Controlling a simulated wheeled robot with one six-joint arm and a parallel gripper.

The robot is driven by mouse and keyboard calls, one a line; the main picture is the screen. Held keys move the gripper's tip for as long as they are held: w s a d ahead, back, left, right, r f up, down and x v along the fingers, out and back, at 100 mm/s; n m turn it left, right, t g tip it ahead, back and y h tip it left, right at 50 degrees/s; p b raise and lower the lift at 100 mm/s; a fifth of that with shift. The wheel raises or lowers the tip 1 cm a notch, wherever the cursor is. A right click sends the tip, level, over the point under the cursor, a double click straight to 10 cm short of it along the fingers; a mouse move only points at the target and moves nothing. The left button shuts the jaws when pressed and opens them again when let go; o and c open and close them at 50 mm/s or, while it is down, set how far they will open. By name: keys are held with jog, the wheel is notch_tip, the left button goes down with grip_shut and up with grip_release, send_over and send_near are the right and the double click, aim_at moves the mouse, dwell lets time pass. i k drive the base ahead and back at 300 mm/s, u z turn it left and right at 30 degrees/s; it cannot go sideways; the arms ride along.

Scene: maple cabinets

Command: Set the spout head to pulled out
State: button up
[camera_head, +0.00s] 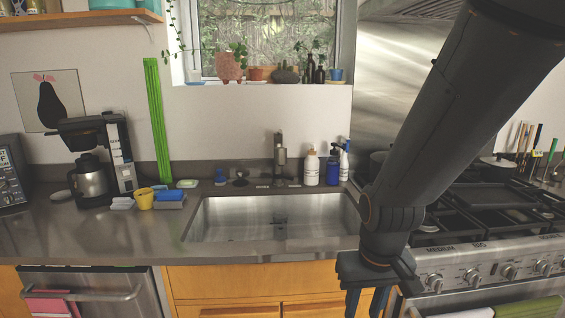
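The metal faucet (280,165) stands upright behind the sink, near the middle of the back counter edge. Its spout head (281,156) seems to be the wider part near the top, facing me; it is small, and I cannot tell how far out it sits. My gripper (367,302) hangs pointing down in front of the counter, to the right of and nearer than the sink. Its two fingers are apart with nothing visible between them, and their tips are partly cut off.
White (312,167) and blue (333,168) bottles stand right of the faucet. A coffee maker (95,165) stands further left. The stove (480,215) is at right, behind my arm.

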aim_at(281, 159)
jog(key=z, duration=0.1)
jog(key=i, duration=1.05)
jog(key=u, duration=0.45)
